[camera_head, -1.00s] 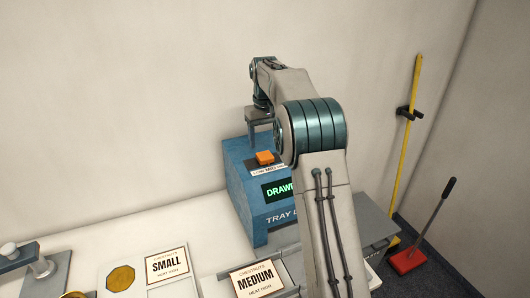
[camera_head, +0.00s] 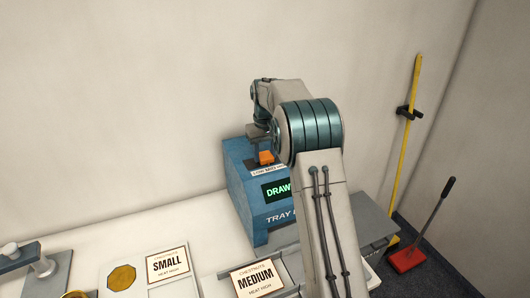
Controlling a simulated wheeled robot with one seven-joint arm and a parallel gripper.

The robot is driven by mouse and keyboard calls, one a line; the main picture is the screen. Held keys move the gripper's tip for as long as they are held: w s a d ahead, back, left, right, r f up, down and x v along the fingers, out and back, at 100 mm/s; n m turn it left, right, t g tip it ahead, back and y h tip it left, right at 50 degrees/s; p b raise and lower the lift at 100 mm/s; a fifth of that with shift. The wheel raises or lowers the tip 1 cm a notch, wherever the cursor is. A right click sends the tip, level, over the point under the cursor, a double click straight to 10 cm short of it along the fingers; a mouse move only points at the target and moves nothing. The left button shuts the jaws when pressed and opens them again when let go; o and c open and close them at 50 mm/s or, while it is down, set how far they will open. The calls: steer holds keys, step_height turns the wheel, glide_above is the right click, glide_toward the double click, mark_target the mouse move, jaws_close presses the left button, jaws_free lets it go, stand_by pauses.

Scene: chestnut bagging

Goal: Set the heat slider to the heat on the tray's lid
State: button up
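The heat slider's orange knob (camera_head: 266,157) is on top of the blue tray machine (camera_head: 239,188), above a white strip (camera_head: 268,170) with small heat words. My gripper (camera_head: 260,142) is at the knob and covers part of it. I cannot tell whether the fingers touch the knob or how far apart they are. A tray with a lid card (camera_head: 257,280) reading "MEDIUM" and "HEAT HIGH" lies in front of the machine. The machine's green display (camera_head: 277,190) reads "DRAW", cut off by my arm. The knob's exact setting is hard to read.
A grey metal fixture (camera_head: 40,268) stands at the far left. The wall is close behind the machine.

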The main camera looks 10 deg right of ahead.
steer(key=d, duration=0.2)
steer(key=w+d, duration=0.1)
steer(key=d, duration=0.1)
steer(key=shift+d+r, duration=0.1)
steer(key=shift+d, duration=0.1)
steer(key=o, duration=1.4)
steer(key=shift+d, duration=0.2)
steer(key=shift+a, duration=0.3)
steer(key=shift+r, duration=0.2)
step_height(320, 180, up, 13)
steer(key=shift+d+r, duration=0.15)
steer(key=shift+d, duration=0.05)
steer(key=shift+s, duration=0.1)
